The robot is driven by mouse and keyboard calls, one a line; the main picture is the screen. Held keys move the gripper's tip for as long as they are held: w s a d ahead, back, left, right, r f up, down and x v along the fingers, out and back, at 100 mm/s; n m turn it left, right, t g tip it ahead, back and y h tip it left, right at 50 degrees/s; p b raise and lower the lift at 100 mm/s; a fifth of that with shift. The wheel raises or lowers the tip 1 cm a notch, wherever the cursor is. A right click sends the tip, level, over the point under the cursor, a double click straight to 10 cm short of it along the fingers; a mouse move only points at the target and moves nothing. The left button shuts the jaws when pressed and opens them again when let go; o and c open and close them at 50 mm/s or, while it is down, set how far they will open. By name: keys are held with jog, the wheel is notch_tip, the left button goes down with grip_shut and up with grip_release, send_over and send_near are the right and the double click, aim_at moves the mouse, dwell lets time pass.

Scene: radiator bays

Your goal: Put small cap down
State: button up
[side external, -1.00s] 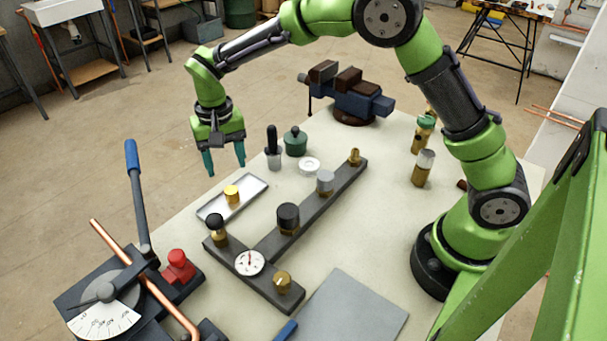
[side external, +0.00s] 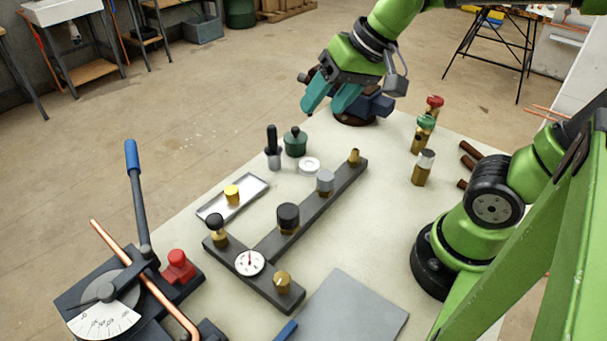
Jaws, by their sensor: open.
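A small brass-yellow cap (side external: 232,194) sits upright in the shallow silver tray (side external: 213,212), at the left of the table. My gripper (side external: 323,104) is high over the far end of the table, in front of the blue vise. Its two teal fingers are apart with nothing between them. The gripper is well away from the tray and the cap.
A dark T-shaped manifold (side external: 305,212) with several caps and a dial gauge (side external: 249,262) lies mid-table. A green pot (side external: 295,143), a white tape roll (side external: 309,165) and the blue vise (side external: 376,103) stand behind. Brass valves (side external: 422,170) stand right. A pipe bender (side external: 105,292) is front left.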

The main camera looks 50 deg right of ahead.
jog(key=shift+t, duration=0.8)
jog(key=s, duration=0.1)
jog(key=s+f, duration=0.1)
jog(key=s, duration=0.1)
jog(key=s+d, duration=0.1)
jog(key=s, duration=0.1)
jog(key=shift+d+f, duration=0.1)
jog(key=shift+f, duration=0.15)
